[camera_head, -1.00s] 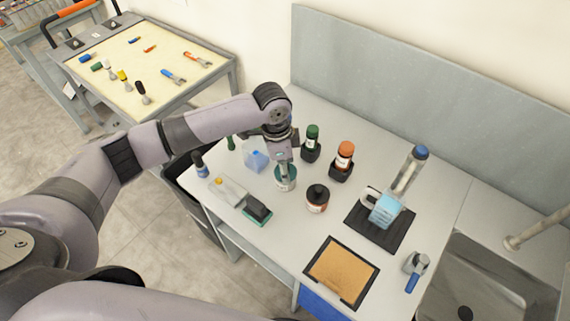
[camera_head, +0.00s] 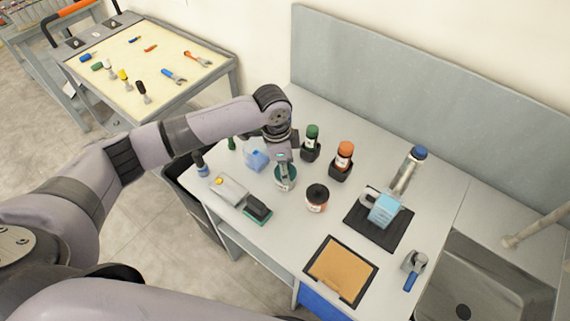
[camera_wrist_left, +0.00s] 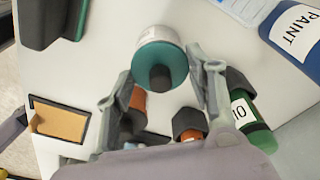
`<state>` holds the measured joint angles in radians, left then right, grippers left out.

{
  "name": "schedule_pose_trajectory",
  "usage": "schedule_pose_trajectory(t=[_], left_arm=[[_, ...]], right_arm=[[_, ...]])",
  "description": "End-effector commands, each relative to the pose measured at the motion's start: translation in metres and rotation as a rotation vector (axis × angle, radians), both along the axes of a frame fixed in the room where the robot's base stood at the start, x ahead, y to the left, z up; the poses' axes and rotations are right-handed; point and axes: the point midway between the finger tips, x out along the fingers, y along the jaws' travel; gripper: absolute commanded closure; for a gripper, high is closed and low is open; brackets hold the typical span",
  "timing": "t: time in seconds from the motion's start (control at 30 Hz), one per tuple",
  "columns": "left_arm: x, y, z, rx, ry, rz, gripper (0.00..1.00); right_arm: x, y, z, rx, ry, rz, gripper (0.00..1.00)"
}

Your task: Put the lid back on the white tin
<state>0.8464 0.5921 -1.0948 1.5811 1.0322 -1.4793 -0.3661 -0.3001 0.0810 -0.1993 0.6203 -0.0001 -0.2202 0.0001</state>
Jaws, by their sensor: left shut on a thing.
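The white tin (camera_head: 284,186) stands on the bench below my left gripper (camera_head: 285,166); its pale side also shows in the wrist view (camera_wrist_left: 153,35). A teal lid (camera_wrist_left: 172,68) with a black knob sits against the tin's top. My right gripper is not in view.
A jar with a black top (camera_head: 317,198) stands to the tin's right. A blue container (camera_head: 256,155) is at left; a green-and-black block (camera_head: 257,208) is in front.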

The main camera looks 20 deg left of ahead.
Motion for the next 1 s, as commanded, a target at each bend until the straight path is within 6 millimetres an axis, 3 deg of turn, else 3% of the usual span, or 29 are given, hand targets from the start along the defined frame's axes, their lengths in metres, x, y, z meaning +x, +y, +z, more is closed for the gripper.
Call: schedule_pose_trajectory(t=[1.0], left_arm=[[0.0005,-0.0003,0.0004,0.0,-0.002,-0.002,0.67]], right_arm=[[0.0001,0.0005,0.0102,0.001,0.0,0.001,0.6]])
